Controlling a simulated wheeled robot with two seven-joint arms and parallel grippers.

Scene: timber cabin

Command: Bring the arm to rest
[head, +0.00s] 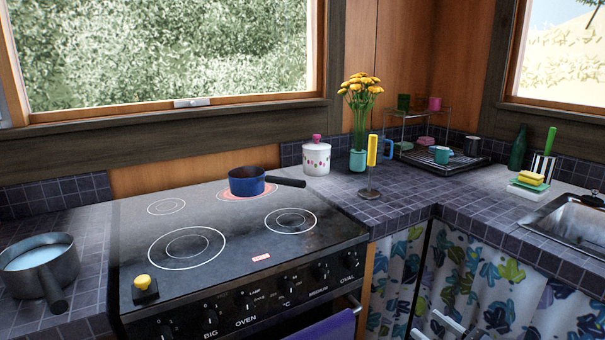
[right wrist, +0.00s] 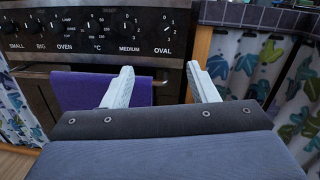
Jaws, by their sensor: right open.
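My right gripper (head: 440,328) shows at the bottom edge of the head view, in front of the patterned curtain below the counter. In the right wrist view the same gripper (right wrist: 159,72) has its two pale fingers spread apart with nothing between them. It faces the oven front, near the knobs and a purple cloth (right wrist: 95,90) on the oven rail. It appears apart from the oven, though the exact gap is hard to tell. My left gripper is in neither view.
The stove (head: 240,220) carries a blue pan (head: 246,182) on a red-glowing back ring. A grey pot (head: 38,266) stands on the left counter. A flower vase (head: 358,160), a white pot (head: 316,158) and a dish rack (head: 440,162) stand behind. The sink (head: 570,222) is at right.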

